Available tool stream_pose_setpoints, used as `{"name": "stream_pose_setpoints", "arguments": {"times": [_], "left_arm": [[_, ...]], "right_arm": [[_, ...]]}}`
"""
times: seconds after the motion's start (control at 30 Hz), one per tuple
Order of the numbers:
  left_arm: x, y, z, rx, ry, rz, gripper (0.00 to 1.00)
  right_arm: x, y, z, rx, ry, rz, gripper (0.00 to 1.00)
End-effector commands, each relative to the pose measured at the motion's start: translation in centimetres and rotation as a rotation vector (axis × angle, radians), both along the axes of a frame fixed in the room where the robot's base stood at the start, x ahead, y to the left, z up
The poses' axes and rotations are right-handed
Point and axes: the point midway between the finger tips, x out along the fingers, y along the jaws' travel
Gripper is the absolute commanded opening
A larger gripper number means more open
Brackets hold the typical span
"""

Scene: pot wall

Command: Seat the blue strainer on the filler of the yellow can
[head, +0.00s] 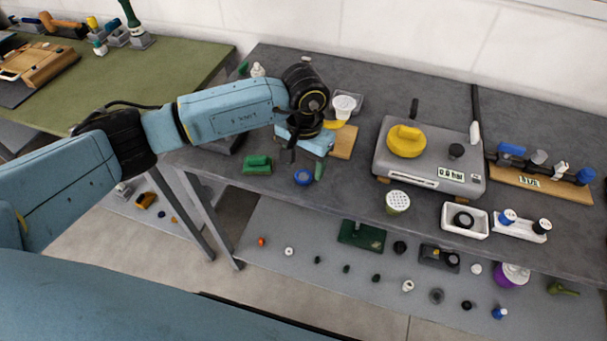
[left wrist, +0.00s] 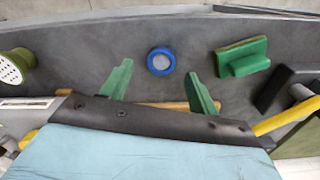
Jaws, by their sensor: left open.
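The blue strainer (head: 304,177) is a small round piece with a blue rim and a paler middle, lying on the grey table near its front edge. It also shows in the left wrist view (left wrist: 160,62), between and beyond the green fingertips. My left gripper (left wrist: 160,76) is open and empty above the table, its fingers apart on either side of the strainer's line; no contact shows. The yellow can (head: 406,141) sits on the grey scale (head: 432,160) to the right; I cannot clearly make out its filler. My right gripper is out of view.
A green block (head: 257,165) lies left of the strainer. A green pot with a perforated white top (head: 397,201) stands at the front edge. White trays (head: 465,220) are further right. Several small parts lie on the lower shelf (head: 330,235). Bare table separates strainer and scale.

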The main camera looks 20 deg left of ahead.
Motion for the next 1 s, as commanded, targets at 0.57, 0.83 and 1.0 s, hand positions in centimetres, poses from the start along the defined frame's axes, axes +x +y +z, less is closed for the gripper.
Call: {"name": "stream_pose_setpoints", "arguments": {"times": [0.57, 0.83, 1.0], "left_arm": [[0.0, 0.2, -3.0, -0.001, -0.001, 0.001, 0.49], [0.0, 0.2, -3.0, -0.001, -0.001, 0.001, 0.13], [0.0, 0.2, -3.0, -0.001, -0.001, 0.001, 0.13]], "right_arm": [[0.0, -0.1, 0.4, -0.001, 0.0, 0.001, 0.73], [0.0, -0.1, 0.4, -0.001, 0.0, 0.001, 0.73], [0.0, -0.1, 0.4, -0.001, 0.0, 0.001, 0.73]]}}
